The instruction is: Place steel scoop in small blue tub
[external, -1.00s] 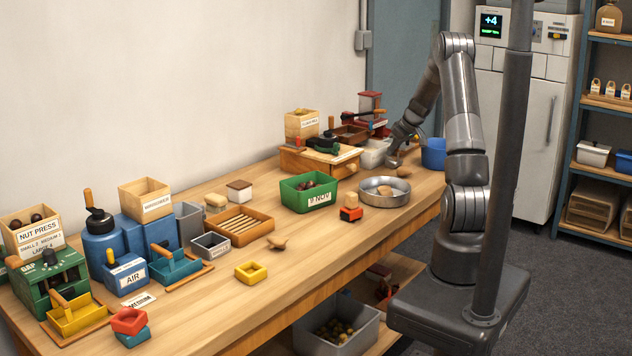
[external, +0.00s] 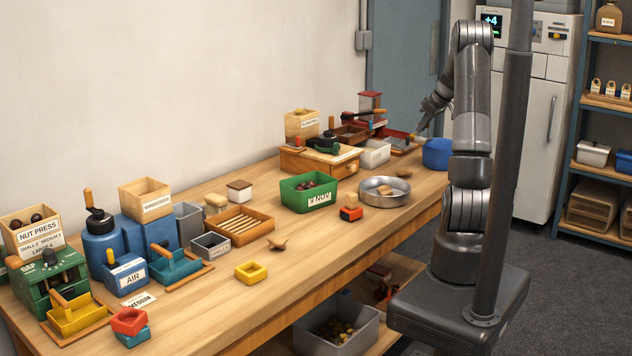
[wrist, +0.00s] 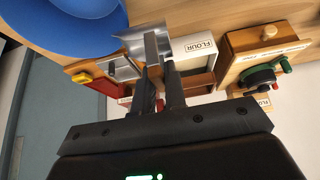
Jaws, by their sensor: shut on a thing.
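The steel scoop (wrist: 133,44) shows in the wrist view as a curved, shiny metal piece at my fingertips. My gripper (wrist: 158,58) is shut on it; the fingers partly hide it. In the external view my gripper (external: 424,118) is raised above the far end of the bench, up and left of the small blue tub (external: 437,154). The scoop is too small to make out clearly there. The round blue tub (wrist: 68,22) fills the upper left of the wrist view, beside the scoop and apart from my fingers.
A white flour box (external: 375,153) stands left of the tub; it also shows in the wrist view (wrist: 194,46). A red tray (external: 402,145) lies behind. A round metal pan (external: 375,194) and a green bin (external: 309,207) stand nearer. The bench front right is clear.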

